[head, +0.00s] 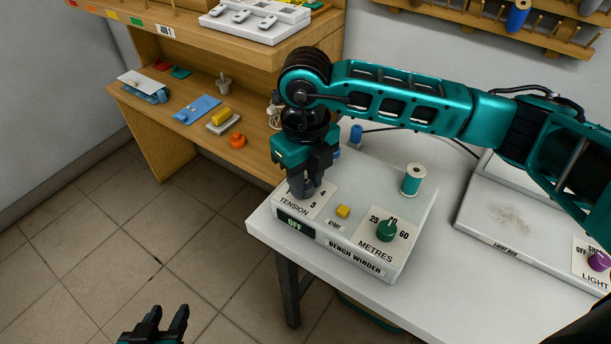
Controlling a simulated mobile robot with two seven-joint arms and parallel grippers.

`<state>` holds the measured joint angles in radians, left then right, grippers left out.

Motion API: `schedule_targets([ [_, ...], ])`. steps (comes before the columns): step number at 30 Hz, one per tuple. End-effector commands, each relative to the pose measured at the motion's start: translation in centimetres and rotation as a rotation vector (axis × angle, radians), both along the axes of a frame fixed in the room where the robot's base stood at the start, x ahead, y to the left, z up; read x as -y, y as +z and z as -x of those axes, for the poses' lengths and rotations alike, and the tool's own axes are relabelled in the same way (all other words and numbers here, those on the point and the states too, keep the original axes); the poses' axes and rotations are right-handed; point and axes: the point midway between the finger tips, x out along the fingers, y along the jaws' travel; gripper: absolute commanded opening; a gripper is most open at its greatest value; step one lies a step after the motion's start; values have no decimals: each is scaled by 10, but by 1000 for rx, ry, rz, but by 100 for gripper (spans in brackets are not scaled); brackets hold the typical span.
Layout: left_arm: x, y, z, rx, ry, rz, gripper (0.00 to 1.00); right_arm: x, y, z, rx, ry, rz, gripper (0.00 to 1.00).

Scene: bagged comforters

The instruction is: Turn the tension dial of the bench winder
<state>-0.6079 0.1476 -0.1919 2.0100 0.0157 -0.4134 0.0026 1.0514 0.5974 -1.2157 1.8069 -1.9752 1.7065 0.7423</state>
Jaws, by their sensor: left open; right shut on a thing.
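The bench winder (357,261) is a pale box on the near left part of the white table. Its TENSION panel (321,205) is at the left, with 4 and 5 visible beside my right gripper. My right gripper (303,190) comes down from above and is shut on the tension dial, which its fingers almost wholly hide. A small display (295,224) below reads OFF. A yellow START button (343,211) and a green METRES dial (387,230) sit further right. My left gripper (158,322) is open and empty, low over the floor at the bottom left.
A teal thread spool (411,180) stands on the back of the winder. A light box (530,225) with a purple dial (599,260) is at the right. A wooden bench (165,117) with small items stands behind at the left. The tiled floor at left is clear.

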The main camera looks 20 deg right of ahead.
Motion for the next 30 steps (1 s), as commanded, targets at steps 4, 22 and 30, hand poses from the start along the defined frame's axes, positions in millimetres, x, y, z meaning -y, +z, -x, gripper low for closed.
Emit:
schedule_targets([
  [4, 0, 0, 0, 1, -1, -1, 43, 1, 1, -1, 0, 0, 1, 1],
  [22, 0, 1, -1, 2, 0, -1, 43, 0, 4, 0, 1, 1, 0, 57],
  [30, -1, 5, -1, 6, 1, -3, 43, 0, 51, -1, 6, 1, -2, 57],
])
